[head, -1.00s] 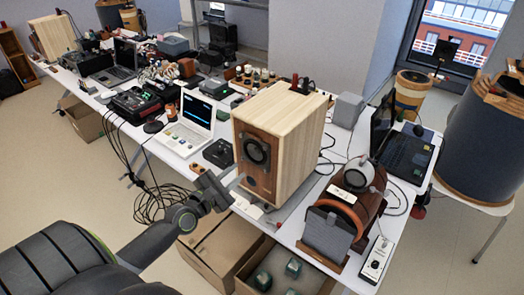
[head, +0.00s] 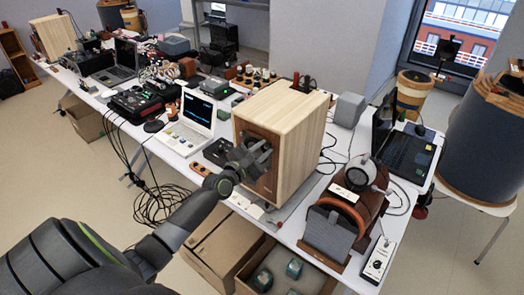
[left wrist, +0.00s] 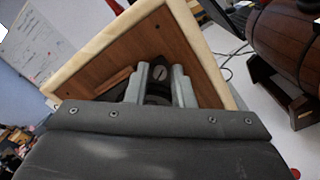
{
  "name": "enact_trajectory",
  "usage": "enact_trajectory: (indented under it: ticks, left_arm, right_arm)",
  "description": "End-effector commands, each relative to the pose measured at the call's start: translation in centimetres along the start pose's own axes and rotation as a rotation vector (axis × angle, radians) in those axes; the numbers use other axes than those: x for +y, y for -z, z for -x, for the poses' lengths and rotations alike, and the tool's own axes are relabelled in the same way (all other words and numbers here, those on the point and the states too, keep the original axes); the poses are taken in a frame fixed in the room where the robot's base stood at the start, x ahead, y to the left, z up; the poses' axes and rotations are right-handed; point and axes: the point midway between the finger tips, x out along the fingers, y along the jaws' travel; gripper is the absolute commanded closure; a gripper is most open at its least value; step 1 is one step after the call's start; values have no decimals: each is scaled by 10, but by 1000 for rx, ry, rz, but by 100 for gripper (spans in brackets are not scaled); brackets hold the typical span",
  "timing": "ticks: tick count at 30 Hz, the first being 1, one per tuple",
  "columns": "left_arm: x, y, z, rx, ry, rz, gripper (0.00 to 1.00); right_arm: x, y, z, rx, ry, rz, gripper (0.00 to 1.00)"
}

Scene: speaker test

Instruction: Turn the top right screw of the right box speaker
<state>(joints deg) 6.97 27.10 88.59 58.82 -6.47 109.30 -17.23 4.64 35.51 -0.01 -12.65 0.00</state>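The right box speaker (head: 300,128) stands on the table, a pale wooden box with a brown front panel. In the left wrist view its front panel (left wrist: 207,72) looks tilted, with small dark dots that may be screws. My left gripper (head: 258,152) is at this panel and covers most of the dark round driver. In the left wrist view the fingers of my left gripper (left wrist: 161,72) stand apart, with a dark part bearing a slanted light mark between them. I cannot tell whether they touch it. The top right screw cannot be made out clearly. My right gripper is not in view.
An open laptop (head: 194,116) stands left of the speaker. Black cables (head: 160,203) hang at the left.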

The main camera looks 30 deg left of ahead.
Motion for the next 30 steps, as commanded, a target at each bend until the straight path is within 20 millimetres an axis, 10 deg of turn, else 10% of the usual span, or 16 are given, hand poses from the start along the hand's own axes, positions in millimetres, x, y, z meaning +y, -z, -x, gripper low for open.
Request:
enact_trajectory:
  ticks: [9,30]
  left_arm:
    - [0,0,0,0,0,0,100]
    - [-1,0,0,0,1,-253,100]
  right_arm:
    - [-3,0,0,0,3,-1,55]
    - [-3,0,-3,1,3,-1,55]
